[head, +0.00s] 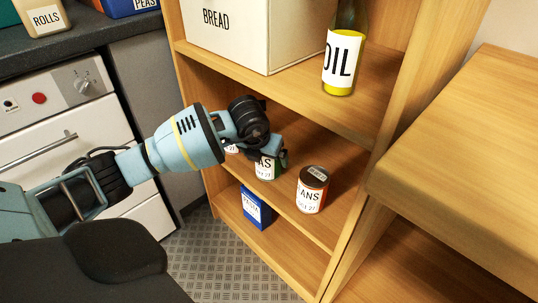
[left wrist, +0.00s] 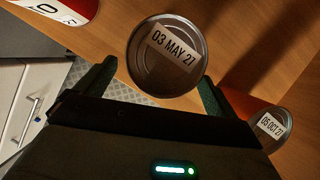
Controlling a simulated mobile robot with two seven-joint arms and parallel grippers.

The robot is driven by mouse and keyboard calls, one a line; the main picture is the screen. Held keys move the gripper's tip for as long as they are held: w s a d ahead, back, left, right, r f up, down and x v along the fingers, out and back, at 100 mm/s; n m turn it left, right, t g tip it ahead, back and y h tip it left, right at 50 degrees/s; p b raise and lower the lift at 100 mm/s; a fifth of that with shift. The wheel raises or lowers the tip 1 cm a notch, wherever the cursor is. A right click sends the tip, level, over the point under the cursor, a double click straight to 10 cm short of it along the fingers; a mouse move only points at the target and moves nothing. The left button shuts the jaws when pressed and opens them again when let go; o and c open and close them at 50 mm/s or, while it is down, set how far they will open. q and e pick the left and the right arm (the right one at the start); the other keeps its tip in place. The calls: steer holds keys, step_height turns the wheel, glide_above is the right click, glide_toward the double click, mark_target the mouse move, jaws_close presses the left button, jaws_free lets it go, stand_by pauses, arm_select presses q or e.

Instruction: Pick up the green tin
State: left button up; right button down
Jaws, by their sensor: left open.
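The green tin (head: 265,170) stands upright on the middle shelf, partly hidden behind my left gripper (head: 272,152) in the head view. Its label shows the letters "AS". In the left wrist view, the round metal top of a tin (left wrist: 168,62) marked "03 MAY 27" lies between the two fingers of my left gripper (left wrist: 157,78), apparently the same tin. The fingers are open, one on each side of it. I cannot tell whether they touch it. My right gripper is not in view.
A beans tin (head: 312,190) stands close by on the right, its top also in the left wrist view (left wrist: 268,130). Another tin (head: 231,149) is mostly hidden on the left. Above are an oil bottle (head: 345,60) and bread box (head: 250,32); below is a blue box (head: 255,207).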

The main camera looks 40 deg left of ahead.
arm_select(q)
steer(key=shift+w+a+f+b, duration=0.2)
steer(key=shift+w+f+b, duration=0.15)
steer(key=shift+w, duration=0.3)
steer(key=shift+w+a+f+b, duration=0.2)
steer(key=shift+w+f, duration=0.1)
steer(key=shift+w, duration=0.35)
steer(key=c, duration=0.8)
steer(key=shift+r, duration=0.15)
steer(key=c, duration=0.6)
